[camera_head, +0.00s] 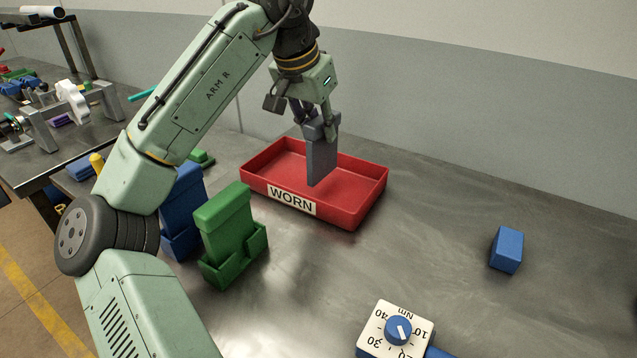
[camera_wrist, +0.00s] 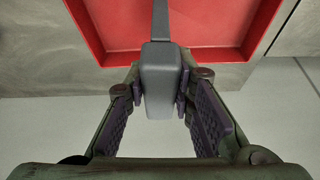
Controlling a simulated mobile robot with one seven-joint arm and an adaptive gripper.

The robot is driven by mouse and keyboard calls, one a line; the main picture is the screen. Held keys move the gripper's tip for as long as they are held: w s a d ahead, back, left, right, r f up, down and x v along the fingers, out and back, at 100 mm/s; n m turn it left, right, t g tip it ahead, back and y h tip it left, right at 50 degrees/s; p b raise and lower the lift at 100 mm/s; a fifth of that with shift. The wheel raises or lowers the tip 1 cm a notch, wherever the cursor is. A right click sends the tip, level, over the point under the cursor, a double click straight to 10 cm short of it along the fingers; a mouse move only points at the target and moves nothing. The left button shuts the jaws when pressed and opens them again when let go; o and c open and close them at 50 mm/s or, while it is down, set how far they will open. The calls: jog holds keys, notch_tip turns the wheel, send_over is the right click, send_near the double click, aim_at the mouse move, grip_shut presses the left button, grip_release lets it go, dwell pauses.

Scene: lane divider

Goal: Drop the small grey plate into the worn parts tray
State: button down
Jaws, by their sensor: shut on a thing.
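The small grey plate (camera_head: 321,158) hangs upright from my gripper (camera_head: 318,122) in the head view, over the red tray labelled WORN (camera_head: 356,217). Its lower end shows against the inside of the tray; I cannot tell whether it touches the floor. In the wrist view the plate (camera_wrist: 160,80) is between the two dark finger pads of my gripper (camera_wrist: 160,88), which is shut on it. The red tray (camera_wrist: 105,52) lies beyond it in that view and looks empty apart from the part hidden behind the plate.
A green block in a holder (camera_head: 226,228) and a blue one (camera_head: 183,205) stand left of the tray. A blue block (camera_head: 507,249) lies to the right, and a dial box (camera_head: 377,327) sits at the front. The bench between tray and blue block is clear.

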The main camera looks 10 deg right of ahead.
jog(key=c, duration=1.3)
grip_release()
jog(key=shift+r, duration=0.15)
jog(key=v, duration=1.2)
